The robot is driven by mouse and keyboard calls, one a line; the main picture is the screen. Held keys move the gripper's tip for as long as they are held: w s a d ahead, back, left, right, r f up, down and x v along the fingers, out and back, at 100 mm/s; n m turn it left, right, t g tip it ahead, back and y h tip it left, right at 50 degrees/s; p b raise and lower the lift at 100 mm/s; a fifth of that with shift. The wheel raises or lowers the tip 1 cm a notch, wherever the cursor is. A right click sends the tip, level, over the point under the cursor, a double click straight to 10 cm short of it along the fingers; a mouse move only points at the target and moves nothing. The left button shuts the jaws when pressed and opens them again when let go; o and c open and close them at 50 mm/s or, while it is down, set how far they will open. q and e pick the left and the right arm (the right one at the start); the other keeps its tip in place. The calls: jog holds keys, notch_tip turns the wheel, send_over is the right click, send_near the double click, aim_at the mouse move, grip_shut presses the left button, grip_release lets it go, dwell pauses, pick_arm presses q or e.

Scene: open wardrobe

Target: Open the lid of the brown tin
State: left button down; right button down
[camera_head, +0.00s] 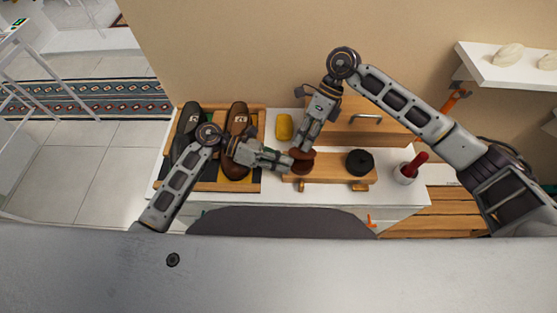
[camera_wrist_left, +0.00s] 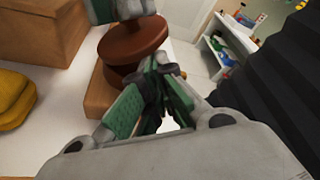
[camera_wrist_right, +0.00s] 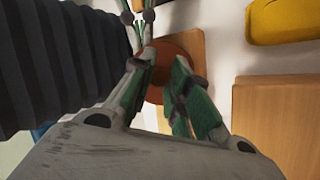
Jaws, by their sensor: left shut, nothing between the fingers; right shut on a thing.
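The brown tin (camera_head: 301,168) stands at the left end of a wooden stand (camera_head: 330,169). Its round reddish-brown lid (camera_wrist_left: 133,41) sits at the top of the tin body (camera_wrist_left: 117,74) and looks slightly tilted in the left wrist view; whether a gap lies under it is unclear. My right gripper (camera_head: 302,149) reaches down from above and is shut on the lid, which also shows in the right wrist view (camera_wrist_right: 178,52). My left gripper (camera_head: 289,163) is shut and empty, its fingertips (camera_wrist_left: 160,70) close beside the tin's side; contact cannot be told.
A black round tin (camera_head: 360,161) is on the stand's right end. A yellow item (camera_head: 284,127) and a wooden box (camera_head: 345,121) are behind. Shoes on a tray (camera_head: 254,184) lie left.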

dwell(0.4)
pick_arm(q)
jog(key=shift+w+r, duration=0.5)
jog(key=shift+r, duration=0.2)
pick_arm(e)
jog(key=shift+f, duration=0.1)
jog(key=shift+s, duration=0.1)
pick_arm(q)
jog(key=shift+r, duration=0.1)
pick_arm(e)
jog(key=c, duration=1.3)
grip_release()
jog(key=shift+c, duration=0.2)
jog(key=shift+f, duration=0.1)
